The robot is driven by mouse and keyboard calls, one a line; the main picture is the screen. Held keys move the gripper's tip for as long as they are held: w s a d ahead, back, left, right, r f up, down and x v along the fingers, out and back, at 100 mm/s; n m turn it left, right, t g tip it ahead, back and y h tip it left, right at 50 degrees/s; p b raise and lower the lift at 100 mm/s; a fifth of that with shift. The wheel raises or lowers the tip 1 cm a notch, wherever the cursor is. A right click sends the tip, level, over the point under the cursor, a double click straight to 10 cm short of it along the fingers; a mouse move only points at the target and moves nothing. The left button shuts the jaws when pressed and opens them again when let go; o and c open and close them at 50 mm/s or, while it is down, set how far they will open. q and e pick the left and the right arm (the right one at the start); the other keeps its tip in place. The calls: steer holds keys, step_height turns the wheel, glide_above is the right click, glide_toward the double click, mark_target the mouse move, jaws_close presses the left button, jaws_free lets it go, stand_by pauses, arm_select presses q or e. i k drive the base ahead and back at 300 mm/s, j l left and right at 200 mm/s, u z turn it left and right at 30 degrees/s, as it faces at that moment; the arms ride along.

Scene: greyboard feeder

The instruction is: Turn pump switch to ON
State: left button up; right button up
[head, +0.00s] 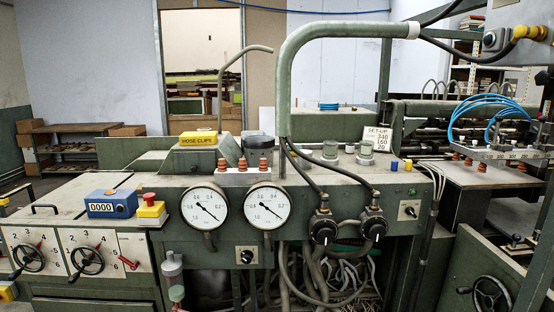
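A small black rotary switch on a pale plate (247,256) sits on the green machine's front, below the two gauges. A second small switch on a white plate (409,210) sits farther right on the same front. I cannot read the labels on either, so I cannot tell which is the pump switch or how its knob is set. Neither of my grippers can be made out in the head view.
Two round white gauges (204,208) and two black knobs with hoses (323,231) are on the front. A red emergency button (149,198), a blue counter (112,205) and handwheels (29,259) are at left. Loose hoses hang below. A set-up card (378,141) stands on top.

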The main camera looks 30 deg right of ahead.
mark_target(410, 210)
steer(key=z, duration=1.25)
